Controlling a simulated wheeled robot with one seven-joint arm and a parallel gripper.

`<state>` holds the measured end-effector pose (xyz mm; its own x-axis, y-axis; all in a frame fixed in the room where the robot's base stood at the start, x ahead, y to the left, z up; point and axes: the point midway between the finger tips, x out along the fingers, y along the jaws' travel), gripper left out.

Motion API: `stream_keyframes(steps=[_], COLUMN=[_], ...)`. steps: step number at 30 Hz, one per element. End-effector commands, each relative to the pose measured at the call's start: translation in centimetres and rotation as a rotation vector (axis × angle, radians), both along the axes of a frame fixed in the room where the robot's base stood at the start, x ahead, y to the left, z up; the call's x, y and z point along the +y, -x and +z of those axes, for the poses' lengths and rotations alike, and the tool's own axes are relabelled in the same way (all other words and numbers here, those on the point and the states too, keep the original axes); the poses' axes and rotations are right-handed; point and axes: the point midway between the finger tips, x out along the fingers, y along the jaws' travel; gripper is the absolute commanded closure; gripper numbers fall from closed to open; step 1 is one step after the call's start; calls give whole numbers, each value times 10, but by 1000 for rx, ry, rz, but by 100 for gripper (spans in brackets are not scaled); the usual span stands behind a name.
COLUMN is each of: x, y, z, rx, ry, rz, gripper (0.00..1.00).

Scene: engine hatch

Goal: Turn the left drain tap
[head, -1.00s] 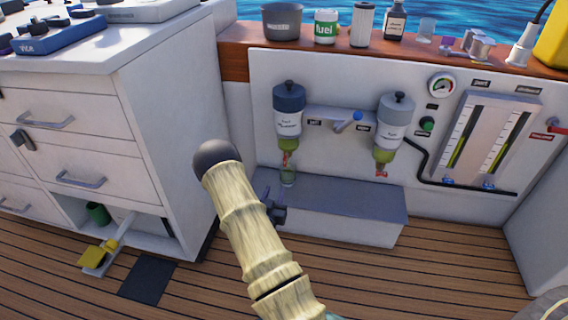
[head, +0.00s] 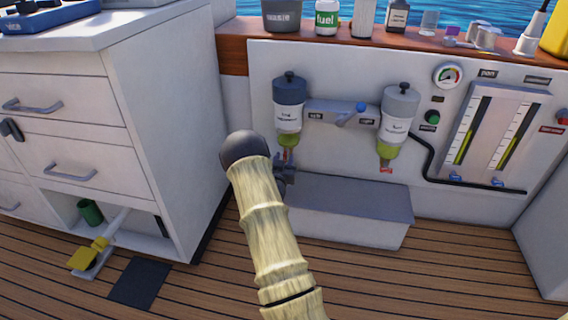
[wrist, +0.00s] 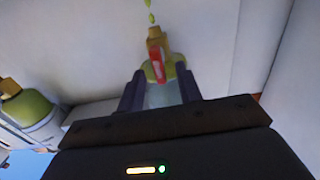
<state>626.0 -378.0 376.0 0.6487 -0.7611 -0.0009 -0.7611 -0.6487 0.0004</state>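The left drain tap has a red lever (wrist: 155,64) on a brass body (wrist: 154,42), under the left filter's green bowl (wrist: 170,71). The wrist view shows it upside down, with green drops beyond the outlet. In the head view the left filter (head: 289,117) has a dark blue top, and its tap is mostly hidden behind my gripper (head: 284,172). In the wrist view my gripper (wrist: 160,78) is open. Its dark fingers stand apart on either side of the bowl and lever in the picture; I cannot tell whether they touch anything.
The right filter (head: 398,117), with a grey top, has its own red tap (head: 386,169). The white drawer cabinet (head: 175,130) stands at the left.

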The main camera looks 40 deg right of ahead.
Motion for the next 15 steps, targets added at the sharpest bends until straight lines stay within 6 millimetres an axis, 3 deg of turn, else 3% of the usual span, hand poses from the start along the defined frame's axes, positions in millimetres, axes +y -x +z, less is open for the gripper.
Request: stream_keyframes(steps=[11, 15], x=[-7, -7], y=[-6, -6], z=[1, 1], rx=[0, 0], ry=[0, 0], rz=[0, 0], gripper=[65, 90])
